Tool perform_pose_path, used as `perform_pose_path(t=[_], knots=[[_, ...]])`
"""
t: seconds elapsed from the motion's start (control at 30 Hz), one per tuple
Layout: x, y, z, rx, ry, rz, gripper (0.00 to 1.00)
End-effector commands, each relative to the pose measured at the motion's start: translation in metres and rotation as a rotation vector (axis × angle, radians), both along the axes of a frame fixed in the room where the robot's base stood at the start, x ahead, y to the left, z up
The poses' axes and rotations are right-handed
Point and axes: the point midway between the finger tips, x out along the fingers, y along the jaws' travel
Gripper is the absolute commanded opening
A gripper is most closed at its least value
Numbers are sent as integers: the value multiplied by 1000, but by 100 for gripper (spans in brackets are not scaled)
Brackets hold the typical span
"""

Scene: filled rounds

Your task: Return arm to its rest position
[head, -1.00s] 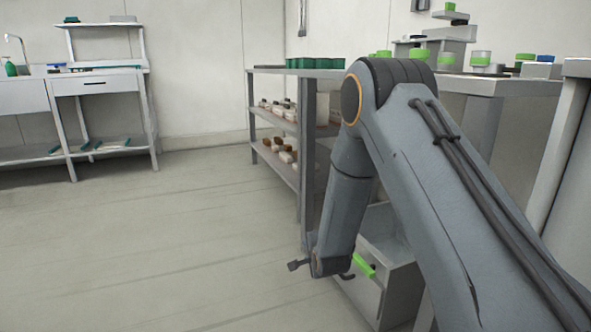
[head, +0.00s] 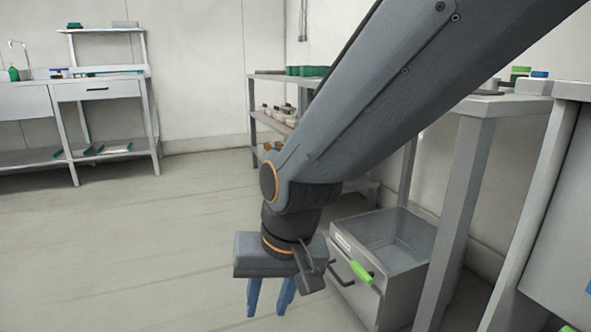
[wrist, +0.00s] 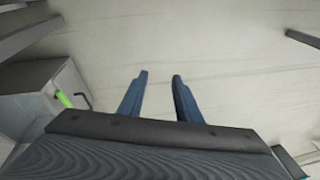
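My gripper (head: 268,312) hangs from my arm, pointing down over the bare floor in the head view. It is left of an open drawer. In the wrist view its two blue fingers (wrist: 160,76) stand apart with only floor between them, so it is open and empty. My arm crosses the head view from the upper right and hides part of the shelving behind it.
The grey drawer (head: 372,290) with a bright green piece (head: 361,272) at its front stands pulled out and looks empty. Grey tables (head: 470,180) stand at the right. Shelving (head: 262,115) is behind my arm. A bench (head: 100,90) is at the back left. The left floor is clear.

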Motion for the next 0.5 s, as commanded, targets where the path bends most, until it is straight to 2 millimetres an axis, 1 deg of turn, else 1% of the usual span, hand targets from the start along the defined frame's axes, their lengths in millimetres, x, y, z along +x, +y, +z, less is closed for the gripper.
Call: perform_pose_path(t=[0.03,0.1,0.3,0.43,0.5], knots=[[-18,-3,8,-12,12,54,31],[-39,-8,13,-31,32,125,31],[-91,-22,25,-70,80,297,31],[-120,-32,32,-88,110,398,31],[-118,-36,40,-93,115,381,31]])
